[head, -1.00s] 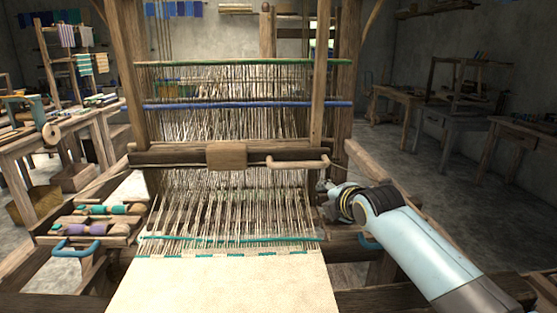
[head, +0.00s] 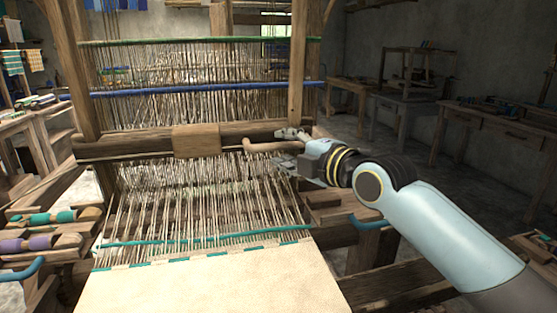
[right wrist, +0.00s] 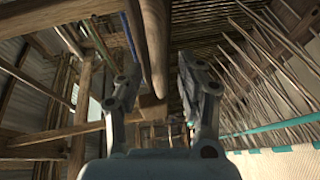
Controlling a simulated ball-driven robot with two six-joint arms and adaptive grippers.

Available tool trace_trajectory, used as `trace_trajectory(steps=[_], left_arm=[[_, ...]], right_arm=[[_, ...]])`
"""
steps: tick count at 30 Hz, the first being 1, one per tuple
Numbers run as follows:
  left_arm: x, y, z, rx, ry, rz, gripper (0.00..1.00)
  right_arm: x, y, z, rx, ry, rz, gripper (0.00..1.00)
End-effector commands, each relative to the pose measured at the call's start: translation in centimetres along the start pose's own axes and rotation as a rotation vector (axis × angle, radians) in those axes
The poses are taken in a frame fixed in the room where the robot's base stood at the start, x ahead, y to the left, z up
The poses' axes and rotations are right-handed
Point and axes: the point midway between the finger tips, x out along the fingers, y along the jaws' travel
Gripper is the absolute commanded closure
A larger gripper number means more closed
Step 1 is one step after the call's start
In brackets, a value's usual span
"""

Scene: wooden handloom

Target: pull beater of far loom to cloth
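The beater (head: 125,147) is a dark wooden bar across the warp threads, with a lighter block at its middle and a pale wooden handle (head: 262,147) at its right end. It stands apart from the cream cloth (head: 200,285), with bare warp between. My right gripper (head: 288,149) is at the right end of this handle, its fingers apart above and below. In the right wrist view, the handle (right wrist: 153,50) shows between the open fingers (right wrist: 160,80); I cannot tell whether they touch it. My left gripper is not in view.
A teal thread line (head: 205,238) runs by the cloth's edge. A rack of coloured shuttles (head: 40,218) is at the left. A blue handle (head: 370,224) is on the loom frame below my right arm. Work tables (head: 400,108) stand at the back right, with open floor before them.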

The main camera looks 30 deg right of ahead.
Motion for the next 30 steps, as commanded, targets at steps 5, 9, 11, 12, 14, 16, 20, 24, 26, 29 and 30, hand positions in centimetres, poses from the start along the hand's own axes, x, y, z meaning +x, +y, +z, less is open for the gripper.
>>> trace_trajectory(steps=[5, 9, 11, 12, 14, 16, 20, 24, 26, 29, 30], left_arm=[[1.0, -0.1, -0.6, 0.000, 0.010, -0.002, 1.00], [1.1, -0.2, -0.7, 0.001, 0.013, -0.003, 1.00], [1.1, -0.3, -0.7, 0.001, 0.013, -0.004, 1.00], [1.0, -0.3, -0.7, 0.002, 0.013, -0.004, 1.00], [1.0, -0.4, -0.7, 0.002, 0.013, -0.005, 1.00], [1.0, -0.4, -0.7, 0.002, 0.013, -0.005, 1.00], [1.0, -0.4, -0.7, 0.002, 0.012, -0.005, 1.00], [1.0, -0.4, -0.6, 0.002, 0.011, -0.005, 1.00], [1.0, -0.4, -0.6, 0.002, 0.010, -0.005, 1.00], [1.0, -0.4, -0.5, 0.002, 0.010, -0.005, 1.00], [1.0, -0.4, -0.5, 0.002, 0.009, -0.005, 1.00]], right_arm=[[2.0, -0.1, 0.0, 0.001, -0.001, 0.000, 0.62], [2.4, 0.0, 0.0, -0.001, -0.001, -0.001, 0.62], [2.4, 0.0, 0.0, -0.001, 0.000, -0.001, 0.62], [2.4, 0.0, 0.0, -0.001, -0.001, -0.001, 0.62], [2.4, 0.1, 0.0, -0.001, -0.001, -0.001, 0.62], [2.4, 0.0, 0.0, -0.001, -0.001, -0.001, 0.66], [2.4, 0.0, 0.0, -0.001, -0.001, -0.001, 0.83], [2.4, 0.0, 0.0, -0.001, -0.001, -0.001, 1.00], [2.4, 0.0, 0.0, -0.001, -0.001, -0.001, 1.00], [2.4, 0.0, 0.0, -0.001, -0.001, -0.001, 1.00], [2.4, 0.0, 0.0, -0.001, -0.001, -0.001, 1.00]])
